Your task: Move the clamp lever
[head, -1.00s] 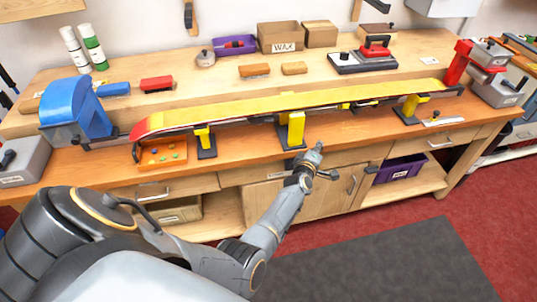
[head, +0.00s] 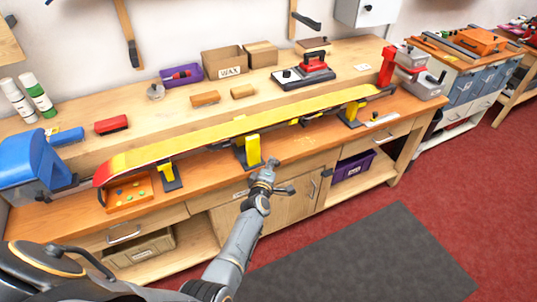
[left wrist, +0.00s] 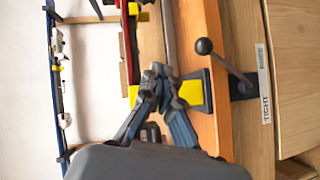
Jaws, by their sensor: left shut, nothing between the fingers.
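The clamp lever (left wrist: 228,66) shows in the left wrist view as a thin rod with a black ball knob, rising from a dark mount on the bench's front edge. In the head view the lever (head: 285,190) is small and dark, just right of my left gripper (head: 269,166). In the left wrist view the gripper (left wrist: 163,74) is shut and empty, over the bench edge, in front of the yellow middle clamp (left wrist: 193,92). It is apart from the knob. The yellow ski (head: 220,126) lies along the clamps. My right gripper is out of view.
A label reading TIGHT (left wrist: 265,97) sits on the bench front beside the lever. An orange tray (head: 128,193) and blue vise (head: 28,165) are at the left. Brushes, a wax box (head: 224,62) and an iron (head: 314,61) stand behind the ski. The floor in front is clear.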

